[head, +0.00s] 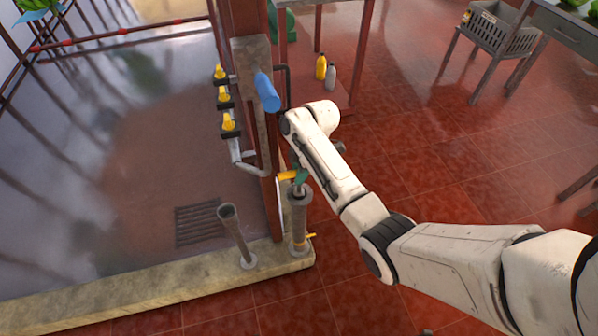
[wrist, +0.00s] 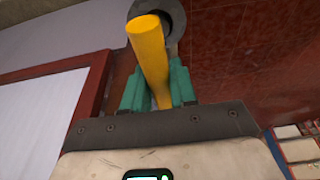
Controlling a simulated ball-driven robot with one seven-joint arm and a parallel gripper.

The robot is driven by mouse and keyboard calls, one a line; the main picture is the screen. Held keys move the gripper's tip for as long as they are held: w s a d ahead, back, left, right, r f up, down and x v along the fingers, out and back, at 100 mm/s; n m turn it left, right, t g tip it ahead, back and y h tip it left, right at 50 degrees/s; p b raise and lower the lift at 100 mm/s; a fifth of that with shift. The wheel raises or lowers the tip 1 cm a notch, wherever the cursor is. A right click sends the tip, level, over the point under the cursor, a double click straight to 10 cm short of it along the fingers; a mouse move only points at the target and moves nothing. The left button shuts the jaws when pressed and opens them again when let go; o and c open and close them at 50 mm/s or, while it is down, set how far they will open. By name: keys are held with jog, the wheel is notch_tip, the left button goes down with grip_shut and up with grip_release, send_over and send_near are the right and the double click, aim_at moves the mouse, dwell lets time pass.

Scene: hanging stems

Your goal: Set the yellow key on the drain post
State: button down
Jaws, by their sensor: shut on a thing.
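The yellow key (head: 287,175) is held sideways between the teal fingers of my gripper (head: 300,177), its free end pointing left. In the wrist view the yellow key (wrist: 149,48) stands out between the fingers (wrist: 158,85). Two grey posts rise from the stone kerb: a right post (head: 299,215) with a small yellow handle low on its side, and a left, tilted open pipe (head: 235,232). The frames do not tell which is the drain post. My gripper is just above the right post's top; contact cannot be told.
Several yellow-handled valves (head: 224,94) sit on a pipe left of the red column (head: 268,130). A blue cylinder (head: 267,92) sticks out near the column. A floor grate (head: 200,223) lies behind the kerb (head: 150,292). Bottles (head: 321,67) stand under a table. Red floor is open at right.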

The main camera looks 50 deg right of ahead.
jog(key=shift+f+b, duration=0.65)
jog(key=shift+f, duration=0.85)
dwell(1.2)
jog(key=c, duration=0.8)
grip_release()
jog(key=shift+o, duration=0.3)
jog(key=shift+o, duration=1.1)
jog(key=shift+r+p, duration=4.1)
jog(key=shift+r, duration=0.15)
